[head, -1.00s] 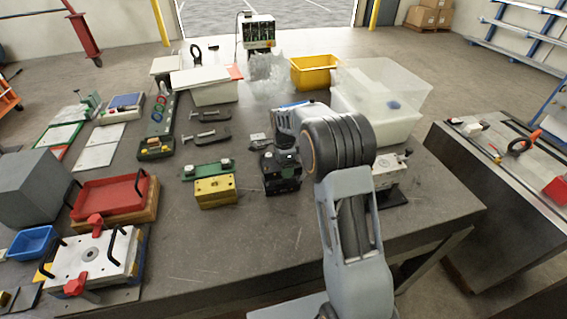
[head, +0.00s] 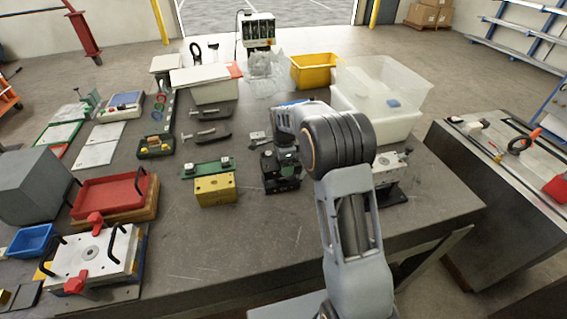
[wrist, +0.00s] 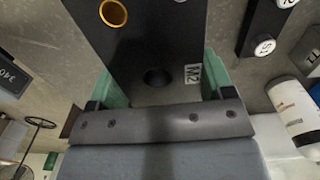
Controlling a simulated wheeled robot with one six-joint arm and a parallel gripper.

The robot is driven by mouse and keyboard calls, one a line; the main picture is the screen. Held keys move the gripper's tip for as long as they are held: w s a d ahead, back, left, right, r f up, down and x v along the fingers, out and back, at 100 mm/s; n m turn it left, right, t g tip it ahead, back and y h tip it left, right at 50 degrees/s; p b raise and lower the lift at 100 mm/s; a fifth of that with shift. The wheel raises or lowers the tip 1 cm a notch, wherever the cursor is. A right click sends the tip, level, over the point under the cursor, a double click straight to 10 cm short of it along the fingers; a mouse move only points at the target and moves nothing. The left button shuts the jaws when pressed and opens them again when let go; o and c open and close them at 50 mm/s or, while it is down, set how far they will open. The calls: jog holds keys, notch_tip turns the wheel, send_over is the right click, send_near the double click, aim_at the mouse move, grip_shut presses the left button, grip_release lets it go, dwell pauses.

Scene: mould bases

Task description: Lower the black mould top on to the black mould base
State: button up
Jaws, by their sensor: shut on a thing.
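The black mould top (wrist: 140,45) fills the upper middle of the wrist view, with a gold bushing, a dark hole and an "M2" label on it. The green-padded fingers of my gripper (wrist: 160,88) are on either side of it and shut on it. In the head view the dark mould stack stands near the table's middle, below my wrist. The black mould base (head: 283,186) is its lower part, and the top is directly above. My arm partly hides the stack. I cannot tell whether top and base touch. The base is mostly hidden in the wrist view.
A yellow block (head: 215,190) and a green plate (head: 206,167) stand just left of the stack. A light metal mould (head: 390,163) on a dark foot is to the right, partly behind my arm. A clear bin (head: 378,95) stands behind. The table in front is bare.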

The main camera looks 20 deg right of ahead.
jog(key=shift+f+b, duration=1.1)
jog(key=shift+f, duration=0.4)
dwell(1.0)
jog(key=o, duration=1.5)
jog(key=shift+c, duration=0.2)
jog(key=shift+f, duration=0.1)
